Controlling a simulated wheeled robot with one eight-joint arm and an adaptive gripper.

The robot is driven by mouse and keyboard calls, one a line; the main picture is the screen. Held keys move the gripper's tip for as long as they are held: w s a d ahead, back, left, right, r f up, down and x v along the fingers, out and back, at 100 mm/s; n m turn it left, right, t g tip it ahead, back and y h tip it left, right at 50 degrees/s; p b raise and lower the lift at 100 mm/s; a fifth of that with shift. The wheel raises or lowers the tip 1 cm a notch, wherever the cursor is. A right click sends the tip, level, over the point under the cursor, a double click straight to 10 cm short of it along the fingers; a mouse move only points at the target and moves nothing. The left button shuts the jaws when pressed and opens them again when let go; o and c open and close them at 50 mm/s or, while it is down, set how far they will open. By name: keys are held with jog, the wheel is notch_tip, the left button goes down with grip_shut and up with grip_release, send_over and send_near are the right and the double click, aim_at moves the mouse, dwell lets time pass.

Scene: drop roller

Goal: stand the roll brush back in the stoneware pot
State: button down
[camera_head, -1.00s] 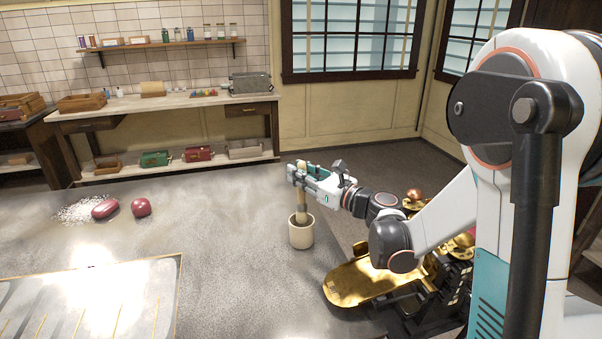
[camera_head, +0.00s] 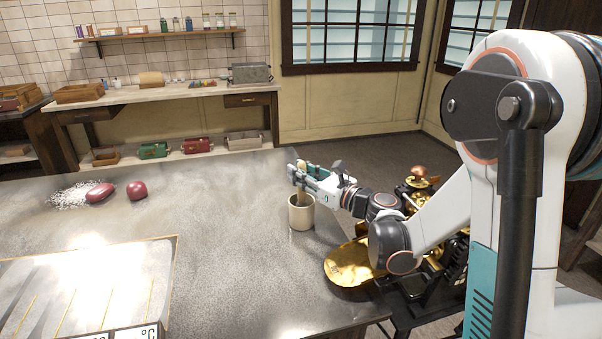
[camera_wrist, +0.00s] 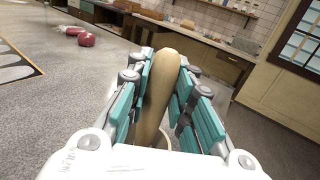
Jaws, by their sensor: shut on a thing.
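The stoneware pot (camera_head: 301,214) is a small cream cylinder standing on the grey table near its right edge. The roll brush (camera_wrist: 160,85) shows in the wrist view as a smooth pale wooden handle between my gripper's teal finger pads. My gripper (camera_head: 302,172) is shut on that handle just above the pot. In the head view the lower part of the brush goes down into the pot's mouth; its bristle end is hidden inside. The brush looks close to upright. Whether it touches the pot's bottom cannot be seen.
A brass pan (camera_head: 352,264) with a dark machine stands by the table's right edge. Two red lumps (camera_head: 99,192) (camera_head: 137,190) and white powder lie at the far left. A framed pale slab (camera_head: 172,262) lies at the near left. The table's middle is clear.

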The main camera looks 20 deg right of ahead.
jog(key=shift+f+b, duration=0.4)
jog(key=shift+f, duration=0.15)
dwell(0.8)
jog(key=c, duration=1.3)
grip_release()
jog(key=shift+c, duration=0.2)
jog(key=shift+o, duration=0.3)
jog(key=o, duration=1.2)
jog(key=shift+c, duration=0.2)
jog(key=v, duration=0.7)
jog(key=shift+b, duration=0.35)
